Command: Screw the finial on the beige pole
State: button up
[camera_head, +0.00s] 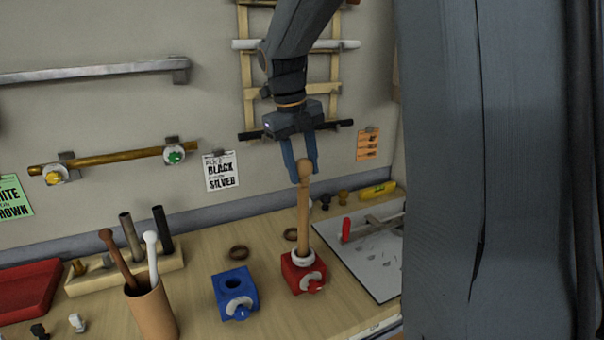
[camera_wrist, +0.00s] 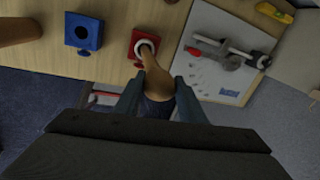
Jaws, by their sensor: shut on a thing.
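The beige pole (camera_head: 303,222) stands upright in the red block (camera_head: 303,276), with a white ring around its foot. A tan round-topped finial (camera_head: 304,168) is at the pole's upper end; I cannot tell how far it is threaded. My gripper (camera_head: 303,172) points down over the pole and is shut on the finial, one blue-grey finger on each side. In the wrist view, the finial (camera_wrist: 155,82) lies between the fingers, with the pole (camera_wrist: 149,60) running away toward the red block (camera_wrist: 142,38). The joint between finial and pole is not clear.
An empty blue block (camera_head: 235,292) stands left of the red one. A brown cup (camera_head: 151,309) holds a brown and a white stick. A white board with a red-handled tool (camera_head: 346,230) lies to the right. Wall rods (camera_head: 110,158) and a ladder rack (camera_head: 243,90) are behind.

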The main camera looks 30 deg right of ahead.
jog(key=shift+w+d+b, duration=0.15)
jog(key=shift+w+b, duration=0.35)
jog(key=shift+b, duration=1.65)
jog(key=b, duration=0.3)
jog(key=shift+m, duration=0.3)
jog(key=b, duration=0.5)
jog(key=shift+s+b, duration=0.15)
jog(key=shift+b, duration=0.2)
jog(key=shift+s+r+m+b, duration=0.1)
jog(key=shift+s+m+b, duration=0.2)
jog(key=shift+b, duration=0.6)
jog(key=o, duration=1)
jog(key=shift+s, duration=0.1)
jog(key=shift+o, duration=0.2)
